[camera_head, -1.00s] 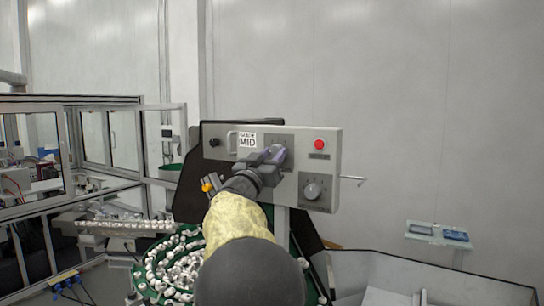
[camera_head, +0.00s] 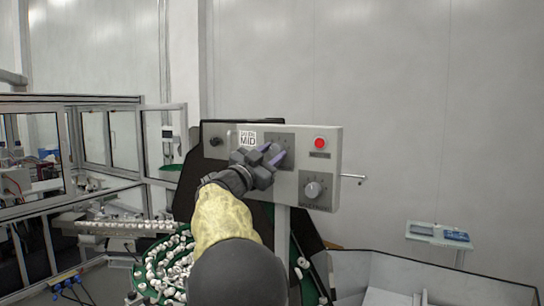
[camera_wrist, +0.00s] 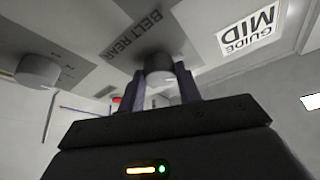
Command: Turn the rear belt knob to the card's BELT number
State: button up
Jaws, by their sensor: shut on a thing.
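The rear belt knob (camera_wrist: 160,68) is a grey round knob on a dark plate lettered BELT REAR in the wrist view. My gripper (camera_wrist: 163,84) has one finger on each side of it and is shut on it. In the head view my gripper (camera_head: 271,153) is at the dark plate (camera_head: 286,140) in the panel's middle, and the fingers and wrist hide most of the knob. Its pointer and scale reading cannot be made out. A white card (camera_head: 247,139) on the panel reads GUIDE MID; no BELT number is legible.
The light grey control panel (camera_head: 332,155) also carries a second grey knob (camera_head: 313,189) at lower right, a red button (camera_head: 320,143) and a small black knob (camera_head: 215,141). A thin rod (camera_head: 353,177) sticks out on the right. A green bowl of white caps (camera_head: 160,265) lies below.

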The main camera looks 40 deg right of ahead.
jog(key=m+g, duration=0.1)
jog(key=m, duration=0.2)
jog(key=m+g, duration=0.2)
jog(key=m, duration=0.2)
jog(key=shift+w+r+g+y+p, duration=0.2)
jog(key=shift+g+y+p, duration=0.1)
jog(key=shift+y+p, duration=0.1)
jog(key=m, duration=0.3)
jog(key=m+g+y+p, duration=0.1)
jog(key=m, duration=0.1)
jog(key=shift+m+y, duration=0.3)
jog(key=shift+m, duration=0.1)
jog(key=o, duration=1)
jog(key=shift+a, duration=0.1)
jog(key=a+f+b, duration=0.1)
jog(key=a+b, duration=0.4)
jog(key=a, duration=1.2)
jog(key=shift+a+f, duration=0.15)
jog(key=shift+a, duration=0.05)
